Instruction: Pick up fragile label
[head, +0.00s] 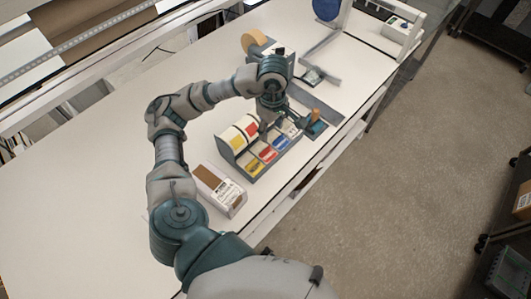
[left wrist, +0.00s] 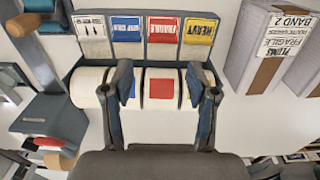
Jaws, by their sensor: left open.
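In the head view the red label (head: 267,153) lies on the near side of the grey label dispenser (head: 233,157). My left gripper (left wrist: 160,82) is open and empty. Its two fingers stand apart in front of the dispenser's rolls, with the red-marked roll (left wrist: 161,89) showing between them. In the head view my left gripper (head: 269,116) is over the dispenser's far end and partly hidden by the arm.
A box (head: 220,190) with printed text stands beside the dispenser; its lettering shows in the left wrist view (left wrist: 284,40). The white table is clear at the left.

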